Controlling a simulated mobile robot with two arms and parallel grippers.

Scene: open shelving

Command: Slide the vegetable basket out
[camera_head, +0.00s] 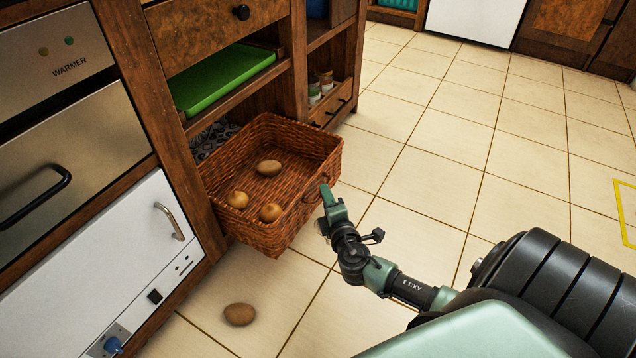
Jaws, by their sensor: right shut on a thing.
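The vegetable basket (310,163) is brown wicker and sticks well out of the lower compartment of the wooden shelving. Several round brown potatoes are in view, with three in the basket: one at the back (269,168) and two near the front left (238,199). My right gripper (326,196) is at the basket's front side, by its handle, and is shut on it. The fingertips are partly hidden against the wicker. My left gripper is not in view.
One potato (239,314) lies on the tiled floor below the basket. A green tray (222,80) sits on the shelf above. A warmer and a white appliance (110,265) stand to the left.

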